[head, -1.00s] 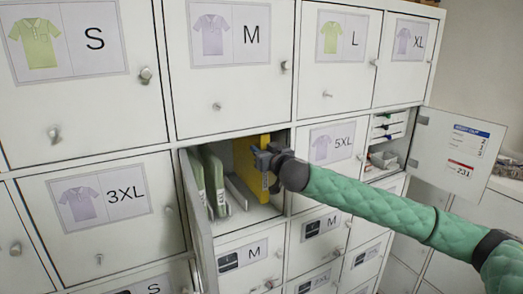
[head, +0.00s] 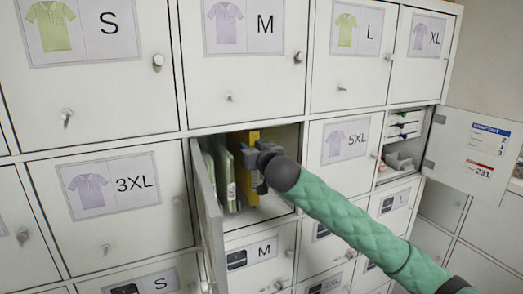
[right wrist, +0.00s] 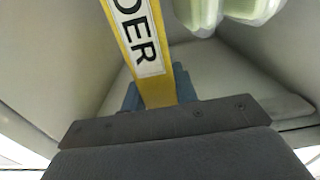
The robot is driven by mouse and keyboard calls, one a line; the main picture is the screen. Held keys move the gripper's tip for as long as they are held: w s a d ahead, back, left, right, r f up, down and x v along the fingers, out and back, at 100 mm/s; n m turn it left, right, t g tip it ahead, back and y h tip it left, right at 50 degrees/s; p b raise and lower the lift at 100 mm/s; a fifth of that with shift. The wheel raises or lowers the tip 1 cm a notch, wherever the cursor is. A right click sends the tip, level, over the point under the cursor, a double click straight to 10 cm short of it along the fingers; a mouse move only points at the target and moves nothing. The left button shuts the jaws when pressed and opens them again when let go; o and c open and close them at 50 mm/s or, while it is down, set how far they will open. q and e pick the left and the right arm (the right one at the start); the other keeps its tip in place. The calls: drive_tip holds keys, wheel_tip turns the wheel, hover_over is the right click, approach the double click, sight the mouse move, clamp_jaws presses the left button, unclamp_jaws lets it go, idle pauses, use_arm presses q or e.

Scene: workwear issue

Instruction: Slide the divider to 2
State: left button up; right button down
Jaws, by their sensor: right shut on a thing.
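The yellow divider (head: 253,136) stands upright in the open compartment. It also shows in the right wrist view (right wrist: 155,88), with a white label whose visible letters read "DER". My right gripper (head: 256,172) is inside the compartment mouth, shut on the divider's front edge. In the right wrist view its blue fingertips (right wrist: 158,98) sit on both sides of the divider. Green-edged packs (head: 223,172) stand just left of the divider, very close to it. Any position numbers are not readable here. My left gripper is not in view.
The compartment's door (head: 207,215) hangs open on the left. Closed lockers surround it. At the right, another compartment (head: 402,150) with small items stands open, its door (head: 475,150) swung right. The compartment right of the divider looks empty.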

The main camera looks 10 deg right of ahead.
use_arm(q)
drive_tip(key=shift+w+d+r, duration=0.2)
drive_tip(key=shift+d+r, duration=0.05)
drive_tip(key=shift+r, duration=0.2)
use_arm(e)
drive_tip(key=shift+s+a+r, duration=0.1)
drive_tip(key=shift+s+a, duration=0.15)
drive_tip(key=shift+a, duration=0.45)
drive_tip(key=shift+s+a, duration=0.2)
drive_tip(key=shift+a, duration=0.45)
drive_tip(key=c, duration=1.1)
unclamp_jaws()
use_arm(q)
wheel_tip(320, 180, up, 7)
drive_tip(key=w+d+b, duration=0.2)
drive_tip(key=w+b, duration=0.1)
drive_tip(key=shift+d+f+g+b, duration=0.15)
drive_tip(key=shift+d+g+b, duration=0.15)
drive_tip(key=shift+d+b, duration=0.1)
use_arm(e)
drive_tip(key=shift+v, duration=3.85)
